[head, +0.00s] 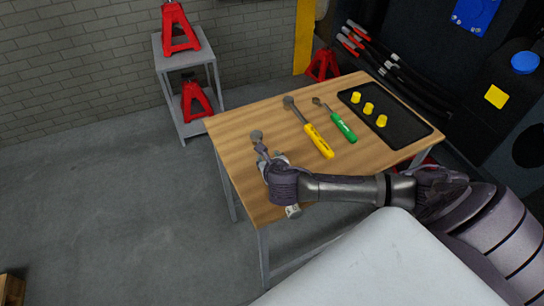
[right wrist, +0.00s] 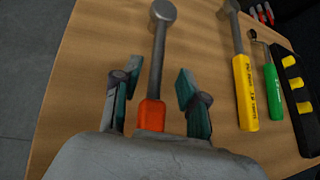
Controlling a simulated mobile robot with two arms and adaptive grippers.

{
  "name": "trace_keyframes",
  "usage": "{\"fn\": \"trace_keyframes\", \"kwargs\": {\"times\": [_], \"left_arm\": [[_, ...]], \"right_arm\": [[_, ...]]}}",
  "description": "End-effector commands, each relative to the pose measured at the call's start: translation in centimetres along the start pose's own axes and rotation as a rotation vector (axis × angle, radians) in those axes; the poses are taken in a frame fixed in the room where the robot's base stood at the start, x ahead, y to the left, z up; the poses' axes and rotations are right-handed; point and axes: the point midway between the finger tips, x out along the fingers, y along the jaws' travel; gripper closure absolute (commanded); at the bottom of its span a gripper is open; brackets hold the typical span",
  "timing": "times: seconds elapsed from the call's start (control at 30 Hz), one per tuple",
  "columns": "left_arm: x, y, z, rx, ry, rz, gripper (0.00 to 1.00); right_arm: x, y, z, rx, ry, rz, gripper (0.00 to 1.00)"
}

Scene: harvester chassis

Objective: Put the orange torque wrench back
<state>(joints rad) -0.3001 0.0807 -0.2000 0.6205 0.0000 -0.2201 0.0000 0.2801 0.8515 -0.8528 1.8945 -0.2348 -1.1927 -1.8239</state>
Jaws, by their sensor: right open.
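The orange torque wrench lies on the wooden table (head: 232,128); in the head view only its grey head (head: 256,134) and part of its shaft show clearly, and my right gripper hides the handle. In the right wrist view the wrench (right wrist: 151,112) has a round grey head, a grey shaft and an orange handle partly covered by my gripper. My right gripper (head: 270,160) is over the wrench near the table's left edge. In the right wrist view it is open (right wrist: 157,82), with one finger on each side of the wrench. My left gripper is not in view.
A yellow-handled wrench (head: 319,141) and a green-handled one (head: 344,128) lie to the right. A black tray (head: 405,133) holds three yellow pieces. A grey stand (head: 183,62) with red jack stands is behind left. The dark machine (head: 480,85) is at right.

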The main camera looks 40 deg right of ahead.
Motion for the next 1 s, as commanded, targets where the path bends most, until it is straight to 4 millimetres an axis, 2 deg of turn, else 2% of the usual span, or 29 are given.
{"fn": "trace_keyframes", "kwargs": {"times": [0.4,0.5,0.7,1.0], "left_arm": [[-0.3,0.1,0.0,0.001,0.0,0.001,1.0],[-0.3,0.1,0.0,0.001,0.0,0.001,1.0],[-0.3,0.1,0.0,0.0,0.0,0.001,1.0],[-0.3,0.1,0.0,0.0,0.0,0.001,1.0]], "right_arm": [[-8.4,0.1,-0.1,-0.001,0.002,0.005,0.57],[-9.9,0.1,-0.1,-0.001,0.001,0.004,0.57],[-11.6,0.0,-0.1,-0.001,0.001,0.002,0.57],[-11.7,0.0,-0.1,0.0,0.001,0.001,0.57]]}}
